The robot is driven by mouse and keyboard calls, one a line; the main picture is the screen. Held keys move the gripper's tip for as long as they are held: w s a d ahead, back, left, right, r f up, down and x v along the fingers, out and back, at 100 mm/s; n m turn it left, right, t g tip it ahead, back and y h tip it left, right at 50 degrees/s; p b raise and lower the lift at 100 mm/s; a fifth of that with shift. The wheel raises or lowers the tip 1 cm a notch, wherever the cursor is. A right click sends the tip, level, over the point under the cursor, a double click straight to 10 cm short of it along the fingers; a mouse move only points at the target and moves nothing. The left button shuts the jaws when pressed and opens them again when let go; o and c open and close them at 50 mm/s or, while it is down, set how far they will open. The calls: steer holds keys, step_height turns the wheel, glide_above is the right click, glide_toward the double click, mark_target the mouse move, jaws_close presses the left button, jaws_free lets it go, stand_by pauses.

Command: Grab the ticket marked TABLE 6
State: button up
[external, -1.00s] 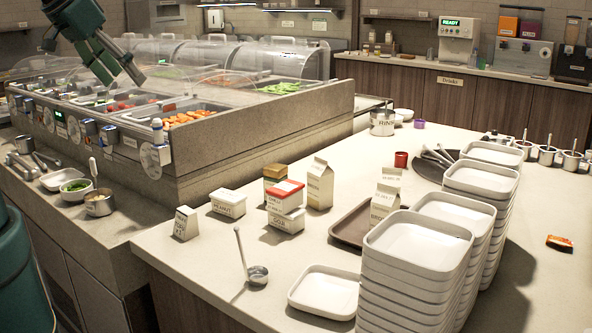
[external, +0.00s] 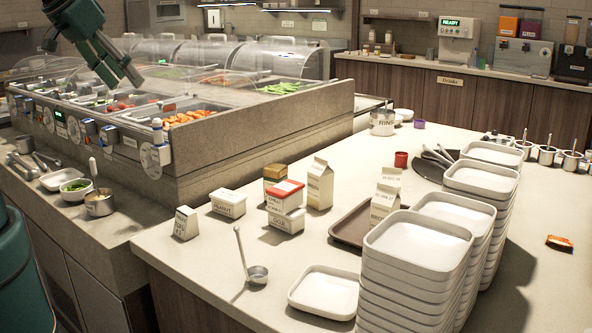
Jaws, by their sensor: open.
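A small white tent-shaped card (external: 185,223) stands upright at the near left corner of the counter. It carries dark print too small to read, so I cannot tell whether it is the TABLE 6 ticket. No other marking reading TABLE 6 is legible. My gripper (external: 126,80) is at the upper left, in the air over the salad bar, pointing down to the right. Its fingers are apart with nothing between them. It is well away from the card.
White cartons labelled PEANUT (external: 228,204) and SOLE or similar (external: 287,222) stand near the card. A ladle (external: 257,274), a white tray (external: 325,292) and tall tray stacks (external: 415,290) stand further right. A clear sneeze guard (external: 165,85) lies below my gripper.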

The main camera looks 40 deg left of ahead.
steer(key=f, duration=0.1)
steer(key=g+b, duration=0.7)
steer(key=b, duration=0.2)
glide_above(184, 211)
steer(key=shift+m, duration=0.4)
step_height(184, 211, down, 28)
steer(key=shift+w+a+f, duration=0.1)
steer(key=shift+w, duration=0.05)
steer(key=shift+f, duration=0.4)
steer(key=shift+f, duration=0.15)
steer(key=shift+f, duration=1.15)
steer(key=shift+f+b, duration=0.8)
steer(key=shift+f, duration=1.8)
